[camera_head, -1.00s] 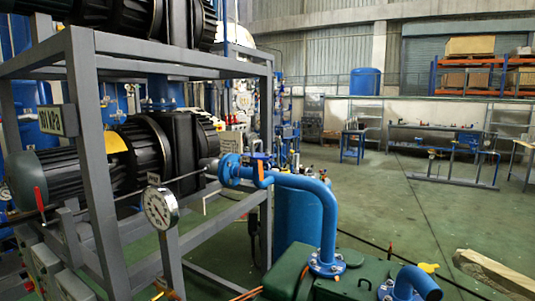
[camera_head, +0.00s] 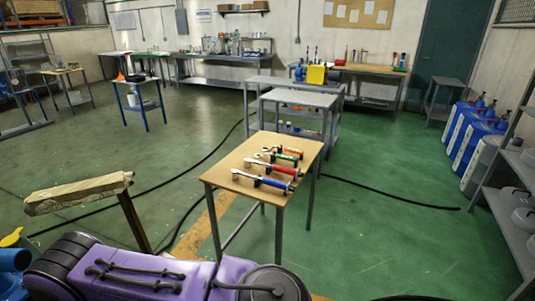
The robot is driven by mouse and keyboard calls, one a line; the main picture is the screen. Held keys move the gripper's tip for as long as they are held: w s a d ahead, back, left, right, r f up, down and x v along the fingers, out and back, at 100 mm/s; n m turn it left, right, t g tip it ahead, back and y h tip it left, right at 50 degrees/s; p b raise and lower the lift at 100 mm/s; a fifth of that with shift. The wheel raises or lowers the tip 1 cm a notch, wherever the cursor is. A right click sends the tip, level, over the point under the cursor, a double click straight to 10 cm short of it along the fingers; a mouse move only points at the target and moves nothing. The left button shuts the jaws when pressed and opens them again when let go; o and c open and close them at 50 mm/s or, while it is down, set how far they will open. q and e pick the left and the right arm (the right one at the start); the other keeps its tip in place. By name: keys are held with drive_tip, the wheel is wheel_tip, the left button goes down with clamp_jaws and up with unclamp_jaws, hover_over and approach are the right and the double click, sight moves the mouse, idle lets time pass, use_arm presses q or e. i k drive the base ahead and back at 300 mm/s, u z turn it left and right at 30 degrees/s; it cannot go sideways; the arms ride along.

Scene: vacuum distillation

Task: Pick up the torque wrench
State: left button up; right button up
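Several wrench-like tools lie side by side on a small wooden-topped table (camera_head: 238,163) in the middle of the view. Their handles are blue (camera_head: 271,183), red (camera_head: 284,170), green (camera_head: 288,158) and orange (camera_head: 292,150), with metal shafts and heads toward the left. They appear to rest on small supports. The blue-handled one is nearest to me. They are too small to tell apart by more than colour. Neither of my grippers is in view.
A purple machine (camera_head: 190,262) stands in front at the lower left, with a wooden beam (camera_head: 78,194) behind it. Grey tables (camera_head: 297,98) stand behind the wrench table. Blue drums (camera_head: 470,140) stand at the right. A dark hose lies on the green floor, which is otherwise open around the table.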

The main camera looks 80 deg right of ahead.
sight(235, 172)
drive_tip(key=z, duration=2.6)
drive_tip(key=k, duration=1)
drive_tip(key=z, duration=1.3)
drive_tip(key=i, duration=2.2)
drive_tip(key=u, duration=1.35)
drive_tip(key=i, duration=0.95)
drive_tip(key=u, duration=0.75)
